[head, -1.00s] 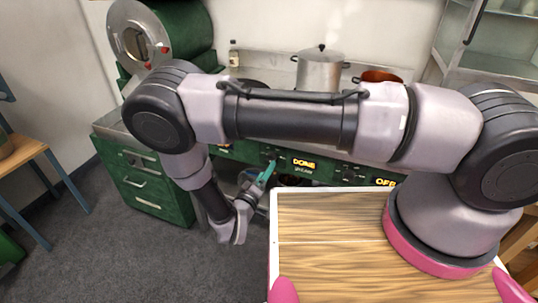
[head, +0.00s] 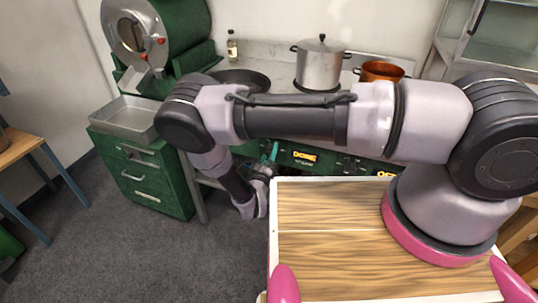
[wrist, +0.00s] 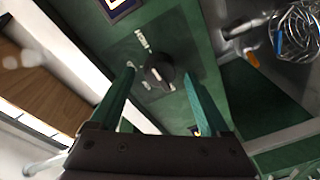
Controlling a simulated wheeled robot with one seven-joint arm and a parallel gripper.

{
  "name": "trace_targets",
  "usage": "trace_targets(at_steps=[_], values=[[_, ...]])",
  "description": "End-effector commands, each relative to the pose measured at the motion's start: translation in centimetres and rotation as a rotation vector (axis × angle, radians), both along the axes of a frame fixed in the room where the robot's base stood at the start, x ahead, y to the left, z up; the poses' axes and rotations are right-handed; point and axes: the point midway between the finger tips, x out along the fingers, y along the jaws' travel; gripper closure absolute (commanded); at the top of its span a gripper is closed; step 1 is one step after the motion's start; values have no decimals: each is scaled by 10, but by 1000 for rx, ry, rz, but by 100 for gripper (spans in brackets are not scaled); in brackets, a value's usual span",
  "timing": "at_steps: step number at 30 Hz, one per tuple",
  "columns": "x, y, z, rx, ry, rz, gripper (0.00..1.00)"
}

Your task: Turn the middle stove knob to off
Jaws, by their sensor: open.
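A round black knob (wrist: 158,72) stands on the green stove front in the wrist view, with a small white label beside it. The knob lies between the teal fingertips of my gripper, as seen from the wrist. My gripper (head: 271,153) is open and close to the stove front; I cannot tell whether the fingers touch the knob. In the head view my arm hides much of the panel, so the knob's place in the row is unclear. A lit display reading DONE (head: 304,157) is right of my gripper.
On the stove top are a dark pan (head: 240,79), a steel pot (head: 319,66) and a copper pot (head: 381,72). A steel tray (head: 125,118) sits on green drawers (head: 150,183) at left. A wire whisk (wrist: 293,35) lies on a grey surface beside the panel in the wrist view.

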Motion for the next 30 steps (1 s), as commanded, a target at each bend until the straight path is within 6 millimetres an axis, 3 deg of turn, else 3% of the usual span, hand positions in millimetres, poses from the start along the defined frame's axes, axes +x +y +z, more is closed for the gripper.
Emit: trace_targets(at_steps=[9, 11, 15, 16, 30], values=[[3, -1, 0, 0, 0, 0, 20], [3, -1, 0, 0, 0, 0, 39], [3, -1, 0, 0, 0, 0, 93], [3, -1, 0, 0, 0, 0, 100], [3, -1, 0, -106, 39, 0, 100]])
